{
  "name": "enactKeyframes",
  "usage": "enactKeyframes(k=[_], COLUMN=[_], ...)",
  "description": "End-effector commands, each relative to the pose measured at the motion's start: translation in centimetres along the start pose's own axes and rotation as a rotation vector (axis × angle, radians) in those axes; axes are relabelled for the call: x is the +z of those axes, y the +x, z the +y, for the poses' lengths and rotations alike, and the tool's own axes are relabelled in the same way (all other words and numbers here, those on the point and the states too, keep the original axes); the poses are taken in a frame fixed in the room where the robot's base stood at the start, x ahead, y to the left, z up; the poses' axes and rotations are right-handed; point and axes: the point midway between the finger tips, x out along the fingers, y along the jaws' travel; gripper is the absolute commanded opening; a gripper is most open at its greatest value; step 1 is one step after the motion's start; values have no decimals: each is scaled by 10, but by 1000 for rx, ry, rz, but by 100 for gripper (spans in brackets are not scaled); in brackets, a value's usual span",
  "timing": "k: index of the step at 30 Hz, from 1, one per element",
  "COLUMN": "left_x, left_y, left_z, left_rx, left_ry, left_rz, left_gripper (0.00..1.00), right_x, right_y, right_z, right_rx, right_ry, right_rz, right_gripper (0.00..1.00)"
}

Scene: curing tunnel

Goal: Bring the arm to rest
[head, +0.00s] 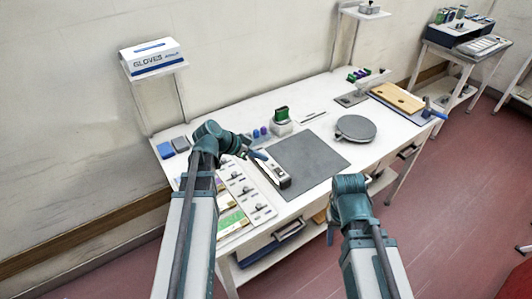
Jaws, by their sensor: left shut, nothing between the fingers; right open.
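My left arm reaches up over the left part of the white workbench (308,122), bent at a teal joint. My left gripper (259,155) is small in view, shut and empty, above or beside a white and dark device (272,171); I cannot tell if they touch. My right arm rises in front of the bench's near edge with a teal joint at its top. My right gripper (330,234) points down below the bench top's near edge, mostly hidden behind the arm. It is open, and I see nothing in it.
A grey mat (312,166), a round grey plate (355,128) and a wooden board (397,97) lie on the bench. A panel with small parts (262,212) lies near my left arm. A glove box (150,56) stands on a raised shelf.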

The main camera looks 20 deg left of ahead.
Motion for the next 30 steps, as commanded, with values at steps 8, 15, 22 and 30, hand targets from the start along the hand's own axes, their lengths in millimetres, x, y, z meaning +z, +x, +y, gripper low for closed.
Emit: enactKeyframes(k=[8, 15, 22, 30], left_x=[1, 1, 18, 64], left_y=[0, 3, 41, 58], left_z=[0, 4, 85, 193], left_rx=[0, 6, 69, -60], left_ry=[0, -3, -74, -182], left_rz=[0, -10, -248, -652], left_gripper=[0, 0, 0, 0], right_x=[0, 0, 0, 0], right_y=[1, 1, 1, 1], right_z=[0, 0, 0, 0], right_rx=[0, 0, 0, 0], right_ry=[0, 0, 0, 0], right_rz=[0, 0, 0, 0], right_gripper=[50, 50, 50, 50])
